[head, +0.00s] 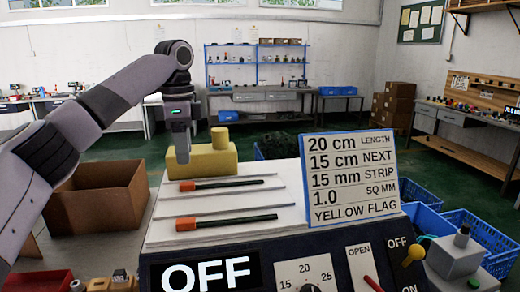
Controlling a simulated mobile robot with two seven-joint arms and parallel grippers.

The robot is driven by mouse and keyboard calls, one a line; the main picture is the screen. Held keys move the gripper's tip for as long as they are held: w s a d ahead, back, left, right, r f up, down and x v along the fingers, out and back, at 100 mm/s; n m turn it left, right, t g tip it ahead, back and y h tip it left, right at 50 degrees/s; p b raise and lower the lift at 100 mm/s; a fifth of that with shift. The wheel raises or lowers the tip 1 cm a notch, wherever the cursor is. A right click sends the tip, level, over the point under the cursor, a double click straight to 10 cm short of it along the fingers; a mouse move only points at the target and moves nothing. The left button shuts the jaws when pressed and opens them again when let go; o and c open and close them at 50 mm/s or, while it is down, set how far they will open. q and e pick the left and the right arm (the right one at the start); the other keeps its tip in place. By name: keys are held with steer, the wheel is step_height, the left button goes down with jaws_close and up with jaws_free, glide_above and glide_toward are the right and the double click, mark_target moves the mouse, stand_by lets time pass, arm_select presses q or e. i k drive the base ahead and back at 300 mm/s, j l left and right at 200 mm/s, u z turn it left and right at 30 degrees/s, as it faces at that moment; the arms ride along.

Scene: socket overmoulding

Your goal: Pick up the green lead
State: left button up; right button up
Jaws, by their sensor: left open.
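Two dark leads with orange ends lie on a white slotted rack (270,200) in front of me. The upper lead (240,182) and the lower lead (240,219) both look very dark green or black, so I cannot tell for sure which is the green one. Both lie left to right with the orange end at the left. My left gripper (182,158) points down above the rack's far left, in front of the yellow block in the picture. It is open, empty and apart from both leads. My right gripper is out of view.
A yellow block (210,160) stands behind the rack. A sign (352,180) stands at its right. A panel with an OFF display (207,274), dial and switches lies in front. A cardboard box (97,205) is at the left, blue crates (475,240) at the right.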

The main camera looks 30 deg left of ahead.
mark_target(185, 224)
steer(key=k, duration=1.5)
